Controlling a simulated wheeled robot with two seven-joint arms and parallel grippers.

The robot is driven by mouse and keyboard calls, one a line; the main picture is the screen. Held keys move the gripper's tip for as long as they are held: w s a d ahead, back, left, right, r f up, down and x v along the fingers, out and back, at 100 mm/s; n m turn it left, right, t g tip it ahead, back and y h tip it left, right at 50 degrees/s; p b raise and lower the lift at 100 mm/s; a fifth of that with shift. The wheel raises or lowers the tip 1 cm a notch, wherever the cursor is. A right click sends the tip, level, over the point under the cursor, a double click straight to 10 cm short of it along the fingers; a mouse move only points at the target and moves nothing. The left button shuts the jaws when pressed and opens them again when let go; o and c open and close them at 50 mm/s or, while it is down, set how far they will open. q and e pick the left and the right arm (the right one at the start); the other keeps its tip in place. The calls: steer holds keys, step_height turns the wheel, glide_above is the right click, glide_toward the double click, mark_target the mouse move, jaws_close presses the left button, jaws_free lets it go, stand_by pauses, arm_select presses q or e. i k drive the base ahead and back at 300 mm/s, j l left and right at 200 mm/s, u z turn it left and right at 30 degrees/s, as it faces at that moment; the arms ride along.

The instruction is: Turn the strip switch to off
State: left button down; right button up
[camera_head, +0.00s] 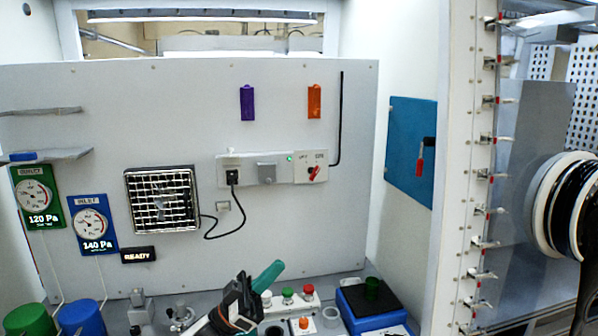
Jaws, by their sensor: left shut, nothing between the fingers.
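The power strip (268,181) is a pale grey box on the back panel. Its red rotary switch (314,173) is at the right end, with its handle lying at a slant. Small labels sit above the switch, too small to read surely. A small green light (290,158) glows on the strip, left of the switch. My left gripper (243,280) is dark and low in the picture, below the strip and apart from it. It is shut and empty. A green cylinder (268,277) shows beside its tips. My right gripper is not in view.
A black plug (232,177) and cord run from the strip to a fan grille (162,199). A purple tag (247,102) and an orange tag (314,101) hang above. Push buttons (287,295) and a blue box (371,310) stand below. The panel around the switch is clear.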

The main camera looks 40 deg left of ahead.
mark_target(316, 169)
steer(key=i+j, duration=0.85)
steer(key=j, duration=0.15)
